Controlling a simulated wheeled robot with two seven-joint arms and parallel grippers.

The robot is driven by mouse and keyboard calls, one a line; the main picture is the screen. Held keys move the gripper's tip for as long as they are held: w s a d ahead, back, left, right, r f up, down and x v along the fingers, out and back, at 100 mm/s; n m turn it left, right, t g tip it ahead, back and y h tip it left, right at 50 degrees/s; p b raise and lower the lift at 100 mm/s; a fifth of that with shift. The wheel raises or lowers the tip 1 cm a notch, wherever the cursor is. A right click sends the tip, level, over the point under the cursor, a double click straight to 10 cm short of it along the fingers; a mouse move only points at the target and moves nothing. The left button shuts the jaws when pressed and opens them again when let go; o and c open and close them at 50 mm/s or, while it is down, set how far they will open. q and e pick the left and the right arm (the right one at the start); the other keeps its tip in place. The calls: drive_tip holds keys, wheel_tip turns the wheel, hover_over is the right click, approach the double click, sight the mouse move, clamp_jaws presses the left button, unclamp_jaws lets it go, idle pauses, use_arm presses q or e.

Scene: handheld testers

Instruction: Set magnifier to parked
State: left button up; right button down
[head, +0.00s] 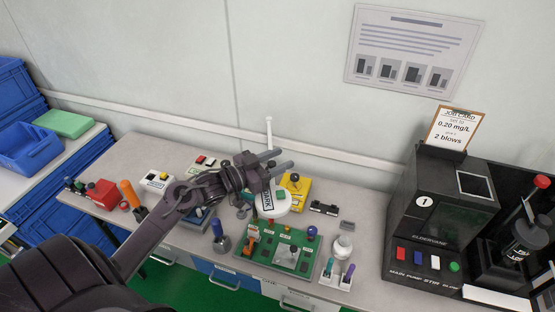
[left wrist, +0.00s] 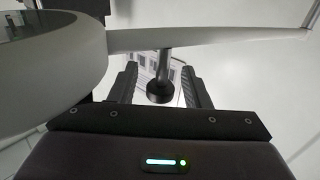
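The magnifier (head: 275,208) appears as a white round head behind my left gripper, partly hidden by it, with a label that seems to read PARK. A thin white post (head: 269,132) rises behind it. My left gripper (head: 281,159) is over the magnifier, fingers pointing right. In the left wrist view, a large white ring (left wrist: 85,62) at left joins a pale arm (left wrist: 215,38). A dark round knob (left wrist: 160,92) on a stem hangs from this arm between my open fingers, with gaps on both sides. My right gripper is not in view.
Below the gripper lies a green board (head: 268,247) with small parts. A yellow box (head: 300,190) is just right of the magnifier. A black tester (head: 440,215) stands at right, with a job card (head: 455,128) on top. A red box (head: 102,194) is at left.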

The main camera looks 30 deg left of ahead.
use_arm(q)
clamp_jaws()
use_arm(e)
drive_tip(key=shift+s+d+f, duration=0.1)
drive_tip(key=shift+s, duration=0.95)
use_arm(q)
drive_tip(key=shift+w+d, duration=0.1)
drive_tip(key=shift+d, duration=0.05)
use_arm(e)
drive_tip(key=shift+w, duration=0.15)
